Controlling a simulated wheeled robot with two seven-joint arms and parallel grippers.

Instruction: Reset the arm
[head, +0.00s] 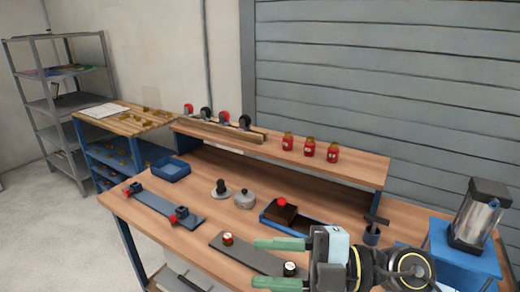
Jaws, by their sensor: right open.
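My right arm comes in from the lower right. Its gripper (258,263) has two green fingers pointing left, spread apart and open, with nothing held between them. The near finger and part of the arm run along the bottom edge of the picture. Whether the fingers touch the plate cannot be told. My left gripper is not in view.
A blue-framed block with a red knob (283,212), a round grey pot (244,201) and a blue tray (171,169) stand on the bench. Red jars (309,147) stand on the raised shelf. A clear-bodied machine (478,215) is at right.

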